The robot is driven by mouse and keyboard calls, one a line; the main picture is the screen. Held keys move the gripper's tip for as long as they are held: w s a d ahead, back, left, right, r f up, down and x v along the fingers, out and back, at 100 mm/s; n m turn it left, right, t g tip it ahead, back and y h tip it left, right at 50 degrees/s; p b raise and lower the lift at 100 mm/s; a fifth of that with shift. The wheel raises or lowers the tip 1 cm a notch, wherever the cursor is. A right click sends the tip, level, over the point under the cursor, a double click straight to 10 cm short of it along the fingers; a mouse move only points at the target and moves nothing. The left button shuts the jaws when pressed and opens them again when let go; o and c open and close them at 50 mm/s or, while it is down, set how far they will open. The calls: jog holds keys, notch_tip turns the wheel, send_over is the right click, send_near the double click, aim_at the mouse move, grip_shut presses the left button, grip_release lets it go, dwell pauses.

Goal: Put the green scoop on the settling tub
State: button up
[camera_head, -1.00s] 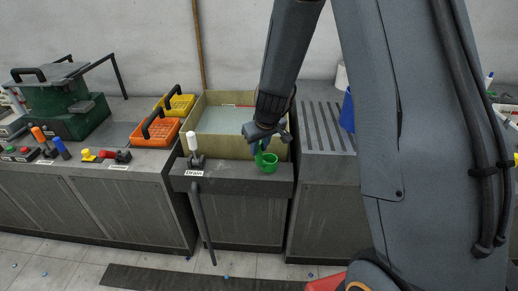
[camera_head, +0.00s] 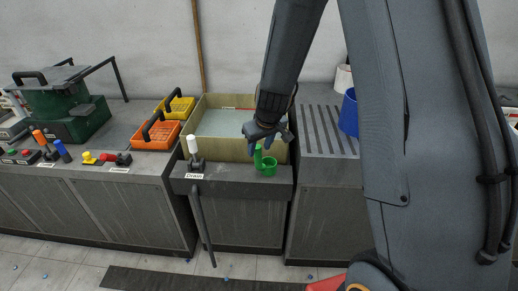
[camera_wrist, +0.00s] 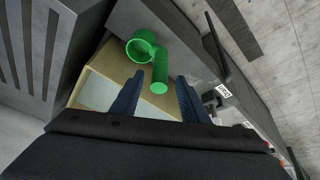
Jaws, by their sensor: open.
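The green scoop (camera_head: 268,167) is at the grey front ledge of the settling tub (camera_head: 212,147), by the tub's front wall near its right end. It appears to rest there with its handle up. In the wrist view, the scoop's round cup (camera_wrist: 142,46) and handle (camera_wrist: 160,72) lie just beyond the fingertips, and the tub's beige wall (camera_wrist: 108,64) is behind them. My gripper (camera_head: 266,143) is open and empty just above the handle. Its two blue fingers (camera_wrist: 157,94) are apart, with the handle end in line with the gap between them.
A white-knobbed drain lever (camera_head: 193,147) stands left of the scoop on the ledge. Orange (camera_head: 155,136) and yellow (camera_head: 180,105) baskets are left of the tub. A slotted grey counter (camera_head: 322,130) with a blue bucket (camera_head: 348,113) is to the right.

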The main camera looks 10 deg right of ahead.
jog(key=v, duration=0.9)
jog(key=s+d+m+g, duration=0.1)
jog(key=s+m+g, duration=0.2)
jog(key=s, duration=1.7)
jog(key=shift+d+r, duration=0.25)
jog(key=shift+r, duration=0.05)
jog(key=shift+s, duration=0.1)
jog(key=shift+f+b, duration=0.75)
jog(key=shift+f, duration=0.3)
